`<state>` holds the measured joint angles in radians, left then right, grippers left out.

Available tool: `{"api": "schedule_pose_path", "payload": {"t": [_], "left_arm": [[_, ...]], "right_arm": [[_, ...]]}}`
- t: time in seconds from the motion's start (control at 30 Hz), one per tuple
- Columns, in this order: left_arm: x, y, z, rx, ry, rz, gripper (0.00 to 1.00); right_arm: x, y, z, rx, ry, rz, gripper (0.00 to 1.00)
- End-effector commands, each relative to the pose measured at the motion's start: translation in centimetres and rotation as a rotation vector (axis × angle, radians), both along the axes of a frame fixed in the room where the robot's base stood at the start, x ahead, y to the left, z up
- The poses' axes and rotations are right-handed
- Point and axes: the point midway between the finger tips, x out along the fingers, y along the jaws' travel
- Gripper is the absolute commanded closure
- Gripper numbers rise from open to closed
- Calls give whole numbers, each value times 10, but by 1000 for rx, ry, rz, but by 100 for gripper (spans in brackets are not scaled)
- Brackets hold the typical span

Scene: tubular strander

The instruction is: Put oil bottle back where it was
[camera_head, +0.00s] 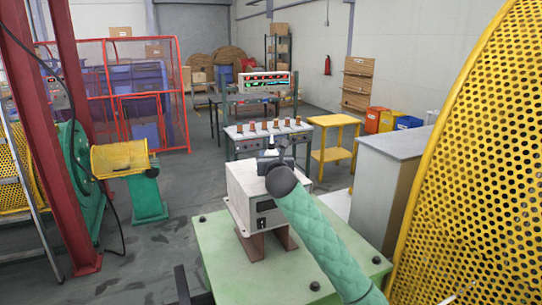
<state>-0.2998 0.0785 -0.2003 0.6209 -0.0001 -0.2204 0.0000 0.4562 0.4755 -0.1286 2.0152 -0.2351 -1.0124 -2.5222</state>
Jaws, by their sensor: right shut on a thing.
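My right arm comes in from the lower right in a green padded sleeve. Its dark right gripper (278,163) is over the top of a light grey box-shaped unit (255,195). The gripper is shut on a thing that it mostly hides. A small white tip (271,149) shows just beyond the fingers and looks like the nozzle of the oil bottle. I cannot tell whether the bottle touches the unit. My left gripper is not in view.
The grey unit stands on brown feet on a green machine bed (220,262). A yellow perforated guard (485,150) fills the right side. A grey cabinet (395,145), a yellow cart (334,121) and a bench with several spools (268,133) stand beyond. Open floor lies left.

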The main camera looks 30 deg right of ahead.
Motion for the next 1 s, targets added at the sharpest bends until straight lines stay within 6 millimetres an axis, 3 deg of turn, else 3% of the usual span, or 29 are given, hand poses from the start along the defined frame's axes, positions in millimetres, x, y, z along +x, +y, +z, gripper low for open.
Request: {"api": "schedule_pose_path", "payload": {"t": [0.03, 0.07, 0.17, 0.57, 0.9, 1.0], "left_arm": [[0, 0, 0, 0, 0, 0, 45], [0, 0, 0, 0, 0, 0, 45], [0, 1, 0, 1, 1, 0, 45], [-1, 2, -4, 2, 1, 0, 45], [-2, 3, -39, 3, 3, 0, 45], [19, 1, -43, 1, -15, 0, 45]], "right_arm": [[0, 0, -1, -1, 0, 0, 86], [0, 0, -1, 0, 0, 0, 56], [0, 0, -1, 0, 0, 0, 38], [-3, 1, -1, -1, -1, 0, 38], [-54, 18, -4, -4, -2, 1, 38], [-72, 24, -4, -4, -3, 2, 38]]}}
